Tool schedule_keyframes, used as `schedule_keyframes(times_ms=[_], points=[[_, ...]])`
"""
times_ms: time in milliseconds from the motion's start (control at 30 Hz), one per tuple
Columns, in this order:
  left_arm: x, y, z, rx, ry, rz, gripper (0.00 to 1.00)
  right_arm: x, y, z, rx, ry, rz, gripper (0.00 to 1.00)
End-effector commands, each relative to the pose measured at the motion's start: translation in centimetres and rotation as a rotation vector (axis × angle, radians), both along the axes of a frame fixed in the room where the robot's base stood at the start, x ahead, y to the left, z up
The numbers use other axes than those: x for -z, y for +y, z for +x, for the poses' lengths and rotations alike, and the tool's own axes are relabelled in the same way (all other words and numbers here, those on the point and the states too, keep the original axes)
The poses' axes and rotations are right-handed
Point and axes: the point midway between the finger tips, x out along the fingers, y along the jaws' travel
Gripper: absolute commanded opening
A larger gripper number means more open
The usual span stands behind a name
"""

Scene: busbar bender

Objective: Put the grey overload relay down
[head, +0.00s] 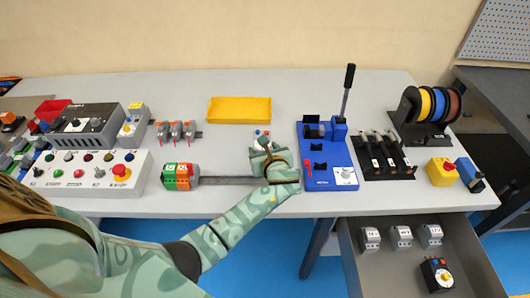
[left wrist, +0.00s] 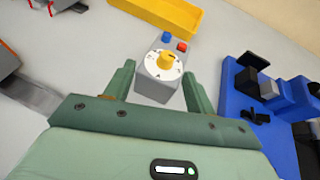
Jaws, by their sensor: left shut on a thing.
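The grey overload relay (left wrist: 153,88) has a yellow dial on a white face, with a blue and a red button at its far end. It is between the fingers of my left gripper (left wrist: 160,74), which is shut on it. In the head view my left gripper (head: 266,153) is over the middle of the table, and only the relay's far end (head: 262,134) shows past it. I cannot tell whether the relay touches the tabletop. My right gripper is not in view.
A metal rail (head: 225,181) with green and orange blocks (head: 180,177) lies left of the gripper. The blue bender (head: 325,172) stands close on the right. A yellow tray (head: 240,110) lies behind. The grey tabletop (head: 230,145) is clear between them. An open drawer (head: 395,262) is at front right.

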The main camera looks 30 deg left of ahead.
Motion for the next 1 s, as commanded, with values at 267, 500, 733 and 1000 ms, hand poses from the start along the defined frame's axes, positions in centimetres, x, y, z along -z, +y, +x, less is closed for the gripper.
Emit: schedule_keyframes(times_ms=[267, 500, 733, 1000], points=[[0.1, 0.0, 0.0, 0.0, -0.001, 0.0, 0.77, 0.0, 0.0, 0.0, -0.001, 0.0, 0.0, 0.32], [0.1, 0.0, 0.0, 0.0, -0.001, 0.0, 0.77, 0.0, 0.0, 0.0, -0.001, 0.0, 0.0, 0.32], [-1.8, -1.7, -1.6, 0.001, -0.001, -0.001, 0.77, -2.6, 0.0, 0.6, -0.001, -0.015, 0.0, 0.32], [-4.3, -5.9, -5.6, 0.0, -0.002, -0.002, 0.77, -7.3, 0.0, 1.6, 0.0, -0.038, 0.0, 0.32]])
